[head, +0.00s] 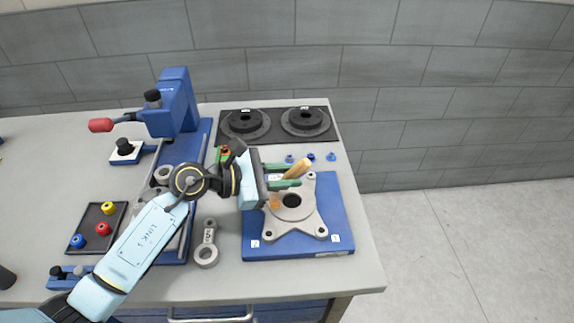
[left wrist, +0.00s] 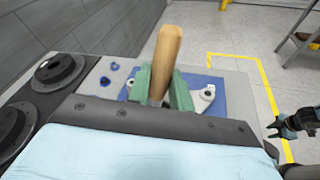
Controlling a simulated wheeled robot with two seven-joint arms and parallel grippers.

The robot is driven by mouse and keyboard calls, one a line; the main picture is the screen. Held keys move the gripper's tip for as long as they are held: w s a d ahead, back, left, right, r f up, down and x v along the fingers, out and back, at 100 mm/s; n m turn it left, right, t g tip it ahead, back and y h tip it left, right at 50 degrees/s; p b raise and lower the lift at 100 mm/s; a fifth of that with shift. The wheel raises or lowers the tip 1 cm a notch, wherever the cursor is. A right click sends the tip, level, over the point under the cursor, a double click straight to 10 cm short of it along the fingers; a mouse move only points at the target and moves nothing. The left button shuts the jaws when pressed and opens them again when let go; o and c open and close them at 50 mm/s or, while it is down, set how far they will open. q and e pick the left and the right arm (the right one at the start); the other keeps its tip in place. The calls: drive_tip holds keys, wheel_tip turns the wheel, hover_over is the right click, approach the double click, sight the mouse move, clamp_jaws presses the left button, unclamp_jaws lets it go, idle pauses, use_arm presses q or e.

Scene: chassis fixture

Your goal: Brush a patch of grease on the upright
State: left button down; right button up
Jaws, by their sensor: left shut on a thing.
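My left gripper (head: 291,175) is shut on a brush with a pale wooden handle (head: 299,168). In the left wrist view the green fingers of the gripper (left wrist: 160,88) clasp the brush handle (left wrist: 166,55), which rises toward the camera. The upright has a round dark bore and stands on a blue plate (head: 335,190). My right gripper (left wrist: 290,125) shows small at the right of the left wrist view.
Two black discs on a dark mat (head: 275,139) lie at the back. Several small blue parts (head: 310,157) lie before them. A blue press (head: 178,100) with a red-knobbed lever, a dark tray (head: 88,243) of coloured parts and a grey link (head: 207,245) are left.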

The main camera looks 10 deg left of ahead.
sight(301, 160)
use_arm(q)
wheel_tip(301, 160, down, 4)
drive_tip(key=shift+r+b, duration=0.25)
drive_tip(key=shift+b, duration=0.95)
drive_tip(key=shift+a, duration=0.4)
drive_tip(key=a, duration=0.1)
drive_tip(key=s+a, duration=0.1)
drive_tip(key=a, duration=0.1)
drive_tip(key=shift+f+b, duration=0.1)
drive_tip(key=shift+b, duration=0.2)
drive_tip(key=shift+d+p, duration=0.1)
drive_tip(key=shift+p, duration=0.2)
drive_tip(key=shift+w+d, duration=0.15)
drive_tip(key=shift+d, duration=0.4)
drive_tip(key=shift+w+d, duration=0.15)
drive_tip(key=shift+d, duration=0.4)
drive_tip(key=shift+w+d+r+p, duration=0.1)
drive_tip(key=shift+d+r+p, duration=0.15)
drive_tip(key=shift+d+p, duration=0.1)
drive_tip(key=r+p, duration=0.2)
drive_tip(key=r, duration=0.1)
drive_tip(key=shift+w+d, duration=0.15)
drive_tip(key=shift+d, duration=0.2)
drive_tip(key=shift+r+p, duration=2)
drive_tip(key=shift+r, duration=0.4)
